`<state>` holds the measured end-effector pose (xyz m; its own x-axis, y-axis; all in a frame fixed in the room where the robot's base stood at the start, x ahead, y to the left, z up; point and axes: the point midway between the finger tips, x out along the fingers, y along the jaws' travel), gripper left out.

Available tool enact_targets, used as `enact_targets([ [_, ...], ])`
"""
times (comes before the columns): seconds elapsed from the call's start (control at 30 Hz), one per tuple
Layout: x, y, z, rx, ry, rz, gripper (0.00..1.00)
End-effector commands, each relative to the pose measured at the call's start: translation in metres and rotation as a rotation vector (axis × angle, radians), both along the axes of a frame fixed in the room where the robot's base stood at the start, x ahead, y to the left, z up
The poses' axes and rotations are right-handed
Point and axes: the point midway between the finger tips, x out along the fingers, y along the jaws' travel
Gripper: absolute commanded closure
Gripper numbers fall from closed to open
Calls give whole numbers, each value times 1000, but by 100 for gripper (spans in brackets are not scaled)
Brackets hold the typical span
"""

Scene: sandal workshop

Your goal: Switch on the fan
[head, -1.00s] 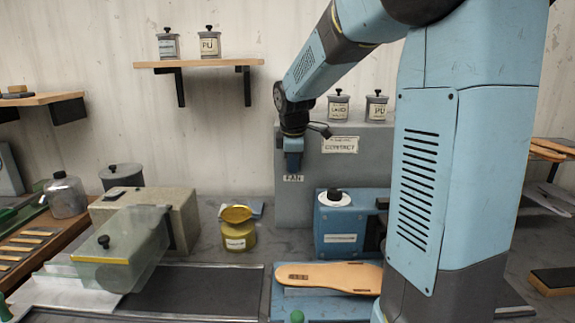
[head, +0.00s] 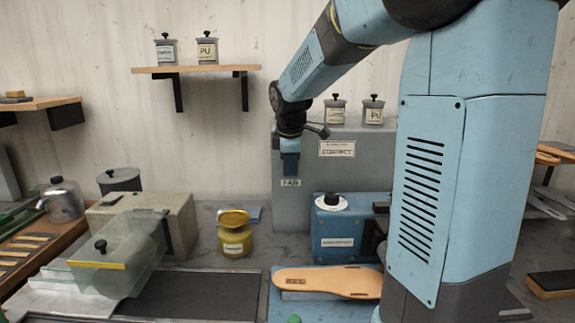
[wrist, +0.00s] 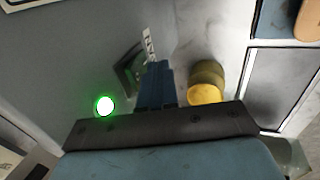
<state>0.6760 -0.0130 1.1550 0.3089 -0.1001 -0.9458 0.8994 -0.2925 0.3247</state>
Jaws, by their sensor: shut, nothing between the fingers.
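My gripper (head: 290,164) points down in front of the grey cabinet (head: 345,180), just above the small FAN label (head: 290,183). Its fingers are shut with nothing between them. In the wrist view the blue fingers (wrist: 156,85) partly cover a dark switch (wrist: 129,70) on the cabinet face, beside the FAN label (wrist: 149,45). I cannot tell whether the fingertips touch the switch. A round green lamp (wrist: 104,106) glows on the cabinet face to the left of the fingers. The switch and lamp are hidden behind my gripper in the head view.
A yellow jar (head: 235,240) stands on the bench left of a blue machine (head: 340,228). A sandal sole (head: 330,281) lies in front. A clear hood (head: 120,268) is at the left.

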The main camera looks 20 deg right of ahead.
Motion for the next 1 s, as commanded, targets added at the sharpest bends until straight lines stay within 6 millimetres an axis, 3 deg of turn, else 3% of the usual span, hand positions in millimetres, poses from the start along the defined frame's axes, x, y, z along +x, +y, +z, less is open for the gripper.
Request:
enact_targets([
  [0.13, -18, 8, -4, -1, 1, 1, 100],
  [0.4, -44, 17, 43, 0, -1, 0, 100],
  [0.6, -60, 23, 67, -1, 1, 1, 100],
  [1.0, -68, 25, 79, 0, 4, 2, 100],
])
